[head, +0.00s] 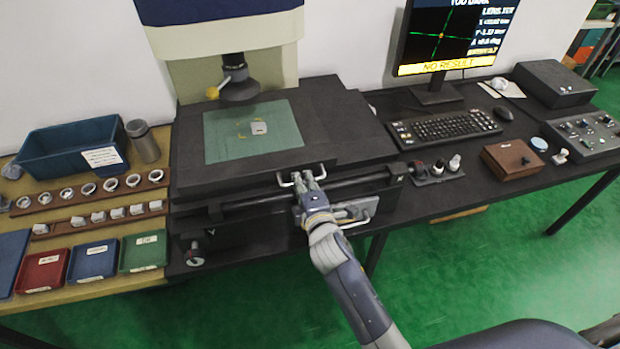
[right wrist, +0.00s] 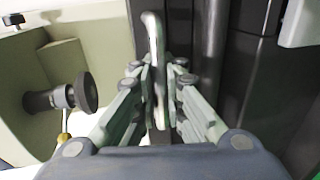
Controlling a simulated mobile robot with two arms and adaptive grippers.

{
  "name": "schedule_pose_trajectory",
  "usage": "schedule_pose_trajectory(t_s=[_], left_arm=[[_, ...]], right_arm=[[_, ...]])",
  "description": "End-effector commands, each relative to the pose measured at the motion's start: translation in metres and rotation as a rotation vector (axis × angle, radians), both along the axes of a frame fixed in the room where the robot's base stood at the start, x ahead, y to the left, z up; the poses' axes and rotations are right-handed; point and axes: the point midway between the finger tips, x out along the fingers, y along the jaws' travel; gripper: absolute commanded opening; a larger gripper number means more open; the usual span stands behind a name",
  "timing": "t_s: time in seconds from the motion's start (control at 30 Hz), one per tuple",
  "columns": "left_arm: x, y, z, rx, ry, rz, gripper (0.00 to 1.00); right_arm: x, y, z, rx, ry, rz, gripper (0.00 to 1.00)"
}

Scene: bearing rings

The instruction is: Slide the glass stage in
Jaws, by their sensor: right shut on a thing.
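The glass stage (head: 225,143) is a greenish pane set in a black platform under the measuring machine's lens (head: 238,88). A small grey part lies on the glass. A pale metal handle (head: 283,182) sticks out at the platform's front edge. My right gripper (head: 308,175) is shut on this handle. In the right wrist view the handle (right wrist: 154,40) stands between the two fingers (right wrist: 160,85). The fingers hide part of it. My left gripper is not in view.
Left of the machine are rings on wooden racks (head: 95,190), a blue bin (head: 45,158) and red, blue and green trays (head: 143,251). A second handle (head: 362,218) sits lower on the front. A keyboard (head: 445,128) and monitor reading "NO RESULT" (head: 445,68) stand right.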

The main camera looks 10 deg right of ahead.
Motion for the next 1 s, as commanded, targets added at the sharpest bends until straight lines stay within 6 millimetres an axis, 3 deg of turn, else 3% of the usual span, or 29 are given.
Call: schedule_pose_trajectory(t_s=[0.17, 0.6, 0.63, 0.67, 1.0], left_arm=[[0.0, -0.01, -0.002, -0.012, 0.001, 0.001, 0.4], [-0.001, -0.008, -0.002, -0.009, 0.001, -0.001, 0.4], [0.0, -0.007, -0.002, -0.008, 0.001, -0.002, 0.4], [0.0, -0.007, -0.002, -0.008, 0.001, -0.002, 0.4], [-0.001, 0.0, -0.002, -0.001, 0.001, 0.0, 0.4]], right_arm=[[-0.002, 0.006, -0.004, 0.0, 0.008, 0.0, 0.0], [-0.002, 0.009, -0.004, 0.001, 0.009, 0.001, 0.0], [-0.002, 0.009, -0.004, 0.001, 0.009, 0.001, 0.14], [-0.002, 0.009, -0.004, 0.001, 0.009, 0.002, 0.18], [-0.002, 0.008, -0.001, 0.0, 0.004, -0.001, 0.18]])
